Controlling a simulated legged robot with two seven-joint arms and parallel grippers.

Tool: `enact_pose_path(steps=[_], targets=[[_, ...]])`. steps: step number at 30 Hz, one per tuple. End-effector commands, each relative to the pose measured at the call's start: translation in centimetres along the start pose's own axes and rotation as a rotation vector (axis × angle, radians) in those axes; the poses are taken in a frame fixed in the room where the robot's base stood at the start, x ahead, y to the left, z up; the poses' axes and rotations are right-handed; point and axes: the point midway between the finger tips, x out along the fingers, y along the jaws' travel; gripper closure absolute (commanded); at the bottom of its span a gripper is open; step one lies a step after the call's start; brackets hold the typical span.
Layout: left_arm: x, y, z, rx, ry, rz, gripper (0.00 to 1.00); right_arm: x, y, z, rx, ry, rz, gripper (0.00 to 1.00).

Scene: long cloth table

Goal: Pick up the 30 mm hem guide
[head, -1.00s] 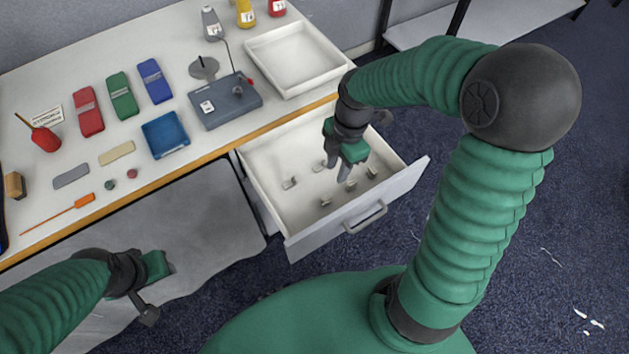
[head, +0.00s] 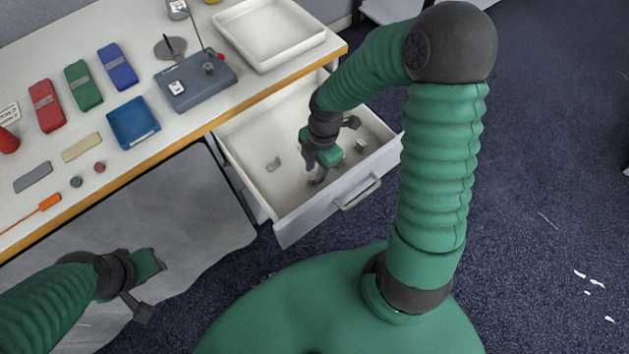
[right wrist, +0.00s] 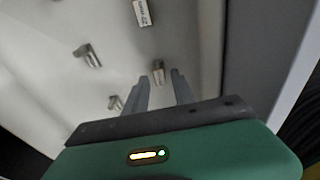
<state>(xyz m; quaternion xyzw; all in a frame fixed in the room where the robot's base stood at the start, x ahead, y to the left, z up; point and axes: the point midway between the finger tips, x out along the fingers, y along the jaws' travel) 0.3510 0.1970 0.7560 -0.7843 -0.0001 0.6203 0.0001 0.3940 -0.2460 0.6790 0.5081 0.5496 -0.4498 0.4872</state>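Small metal hem guides lie apart on the floor of the open drawer. In the head view one guide (head: 274,164) is left of my right gripper (head: 318,182) and another (head: 361,146) is right of it. My right gripper points down into the drawer, fingers apart. In the right wrist view, one guide (right wrist: 158,72) shows between and just beyond its fingertips (right wrist: 160,78); contact cannot be told. Another guide (right wrist: 142,12) turns up a printed label, too small to read surely. I cannot tell which is 30 mm. My left gripper (head: 150,270) is over the grey area below the table.
The white drawer (head: 308,216) stands out from under the table (head: 100,165); its walls surround my right gripper. On the table are a grey-blue device (head: 205,92), a white tray (head: 268,58) and a blue tray (head: 150,106). Dark carpet lies right of the drawer.

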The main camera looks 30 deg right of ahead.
Motion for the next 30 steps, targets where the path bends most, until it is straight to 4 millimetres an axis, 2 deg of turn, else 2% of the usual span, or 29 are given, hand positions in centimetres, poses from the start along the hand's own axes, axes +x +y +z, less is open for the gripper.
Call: enact_pose_path(steps=[1, 3, 9, 16, 27, 30], targets=[[1.04, 0.0, 0.25, 0.0, 0.0, 0.0, 0.64, 1.6, -0.03, 0.0, 0.0, 0.001, -0.002, 0.69], [1.23, 0.0, 0.3, 0.0, 0.0, 0.0, 0.64, 2.21, -0.01, -0.01, 0.001, 0.001, -0.002, 0.69], [0.98, 0.0, 0.24, 0.0, 0.0, 0.0, 0.64, 2.0, -0.03, -0.02, 0.001, 0.0, 0.001, 0.69], [0.98, 0.0, 0.24, 0.0, 0.0, 0.0, 0.64, 2.0, 0.0, -0.02, 0.001, 0.0, 0.0, 0.99], [0.99, 0.0, 0.24, 0.0, 0.0, 0.0, 0.64, 2.01, 0.0, -0.02, 0.001, 0.0, 0.0, 1.0], [0.56, 0.0, 0.15, 0.0, 0.0, 0.0, 0.64, 1.28, 0.03, -0.08, 0.001, 0.0, 0.001, 1.0]])
